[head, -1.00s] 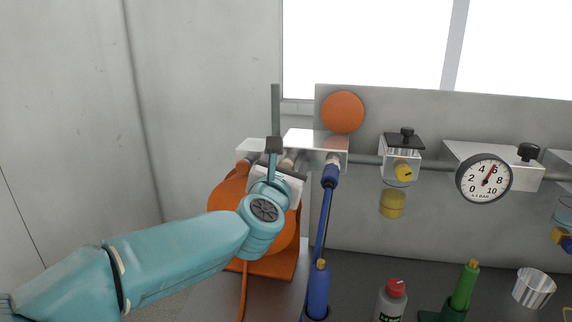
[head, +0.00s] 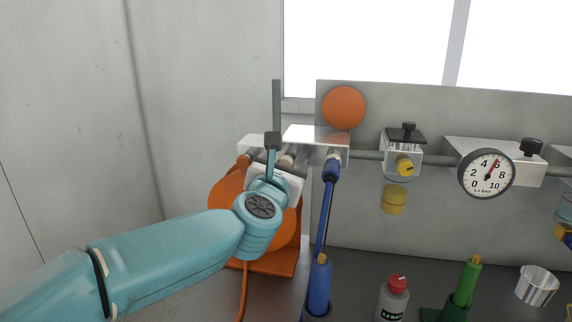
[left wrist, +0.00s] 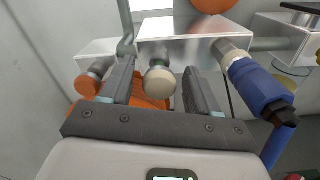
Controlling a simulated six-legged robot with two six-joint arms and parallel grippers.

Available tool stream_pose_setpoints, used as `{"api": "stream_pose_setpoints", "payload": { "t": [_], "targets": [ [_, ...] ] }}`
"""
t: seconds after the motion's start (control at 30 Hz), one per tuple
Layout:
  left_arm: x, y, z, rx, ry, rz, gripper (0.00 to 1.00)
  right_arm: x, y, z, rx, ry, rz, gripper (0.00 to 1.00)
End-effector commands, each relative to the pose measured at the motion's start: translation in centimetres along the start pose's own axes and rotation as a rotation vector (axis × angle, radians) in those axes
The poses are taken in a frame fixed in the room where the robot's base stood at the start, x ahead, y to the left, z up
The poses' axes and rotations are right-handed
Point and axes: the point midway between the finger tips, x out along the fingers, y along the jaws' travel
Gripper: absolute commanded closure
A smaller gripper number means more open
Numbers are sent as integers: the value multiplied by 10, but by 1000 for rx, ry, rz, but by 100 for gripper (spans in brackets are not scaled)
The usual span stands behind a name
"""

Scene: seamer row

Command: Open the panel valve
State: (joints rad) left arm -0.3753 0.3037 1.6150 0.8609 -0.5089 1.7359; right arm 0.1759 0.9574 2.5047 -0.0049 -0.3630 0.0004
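A round beige knob (left wrist: 161,81) projects from the front of a shiny metal block (left wrist: 186,29) in the left wrist view. I cannot tell for sure that this knob is the panel valve. My left gripper (left wrist: 158,66) is open, with one dark finger on each side of the knob. Gaps show between the knob and both fingers. In the head view the metal block (head: 318,134) shows behind my left gripper (head: 279,152), which hides most of the knob. My right gripper is not in view.
An orange fitting (left wrist: 88,86) is left of the knob and a blue hose fitting (left wrist: 258,86) is right of it. An orange disc (head: 344,107), a regulator (head: 402,160) and a pressure gauge (head: 487,174) line the panel. A bottle (head: 393,300) stands below.

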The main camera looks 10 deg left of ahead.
Motion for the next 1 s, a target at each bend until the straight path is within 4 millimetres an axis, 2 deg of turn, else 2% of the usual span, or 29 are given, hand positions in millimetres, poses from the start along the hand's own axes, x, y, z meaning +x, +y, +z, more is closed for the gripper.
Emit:
{"api": "stream_pose_setpoints", "payload": {
  "t": [0.23,0.37,0.47,0.8,1.0],
  "targets": [
    [-1,0,0,0,0,0,40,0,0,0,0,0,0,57],
    [-14,-1,0,0,-2,-1,40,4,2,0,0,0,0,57],
    [-35,-1,-1,0,-3,-1,40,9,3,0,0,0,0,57],
    [-124,0,1,-1,-5,-2,40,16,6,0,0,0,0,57],
    [-155,0,1,-1,-3,-2,40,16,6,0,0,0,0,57]
  ]
}}
